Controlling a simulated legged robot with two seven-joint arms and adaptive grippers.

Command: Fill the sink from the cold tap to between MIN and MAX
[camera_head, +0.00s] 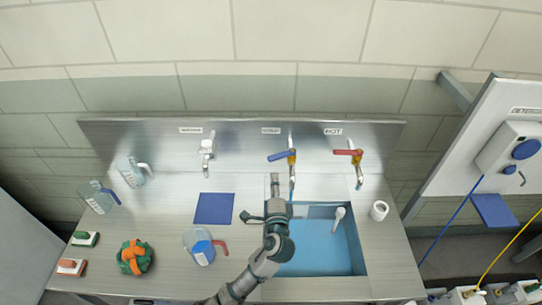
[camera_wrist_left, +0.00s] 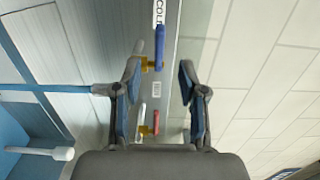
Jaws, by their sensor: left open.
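The sink (camera_head: 318,262) holds blue water; no MIN or MAX marks are legible. The cold tap (camera_head: 291,160) stands behind it with its blue lever (camera_head: 282,155) turned left. A thin blue streak below its spout looks like running water. My left gripper (camera_head: 262,200) is open and empty, in front of the cold tap at the sink's left edge. In the left wrist view, the blue lever (camera_wrist_left: 160,48) shows beyond and between the spread fingers, apparently not gripped. The COLD label (camera_wrist_left: 158,12) is beside it. My right gripper is not in view.
The hot tap (camera_head: 354,160) with a red lever stands to the right, and another tap (camera_head: 207,148) to the left. A white upright piece (camera_head: 338,218) stands in the sink. A jug (camera_head: 200,246), blue mat (camera_head: 214,208) and white roll (camera_head: 379,210) are on the counter.

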